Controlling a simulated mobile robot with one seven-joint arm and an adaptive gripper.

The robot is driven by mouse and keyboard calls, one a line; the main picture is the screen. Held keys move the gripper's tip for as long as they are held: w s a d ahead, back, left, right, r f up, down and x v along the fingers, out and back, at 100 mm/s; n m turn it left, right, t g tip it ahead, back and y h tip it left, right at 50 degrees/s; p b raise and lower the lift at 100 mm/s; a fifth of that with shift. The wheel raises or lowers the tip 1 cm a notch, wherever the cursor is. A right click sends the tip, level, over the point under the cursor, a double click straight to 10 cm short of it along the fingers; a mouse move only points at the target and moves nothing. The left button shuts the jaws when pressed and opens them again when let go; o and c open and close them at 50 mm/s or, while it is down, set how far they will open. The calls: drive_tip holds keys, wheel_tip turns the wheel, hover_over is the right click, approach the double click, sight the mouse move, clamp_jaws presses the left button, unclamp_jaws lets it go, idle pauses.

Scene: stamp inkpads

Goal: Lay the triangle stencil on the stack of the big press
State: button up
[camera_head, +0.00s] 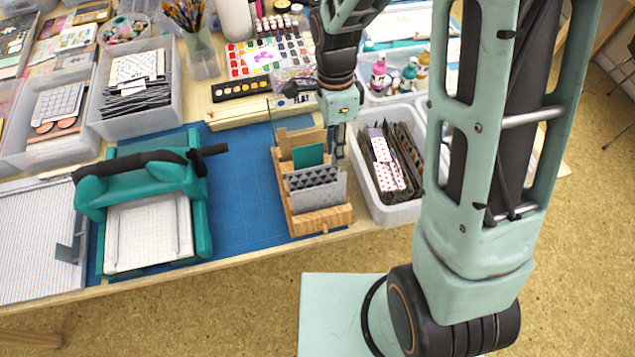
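The big press (203,222) is teal with a black lever and stands at the left of the blue mat. A white gridded stack (150,236) lies on its bed, and I see no stencil on top. A grey sheet with a row of triangles, which looks like the triangle stencil (313,178), stands upright in a wooden rack (322,221) to the right of the press. A teal sheet (308,155) stands behind it. My gripper (340,150) points down at the rack's right rear side. Its fingers are small and overlap, so their opening and any contact are unclear.
The blue mat (240,190) is bare between press and rack. A white bin (384,212) of patterned sheets stands right of the rack. A paint palette (268,56) and a long wooden strip lie behind. A paper trimmer (35,235) lies at the far left.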

clamp_jaws()
drive_tip(key=shift+r, duration=0.1)
wheel_tip(320, 180, up, 7)
drive_tip(key=w+p, duration=0.1)
drive_tip(key=p, duration=0.4)
drive_tip(key=shift+a+r, duration=0.15)
drive_tip(key=shift+a, duration=0.05)
drive_tip(key=shift+w+r, duration=0.1)
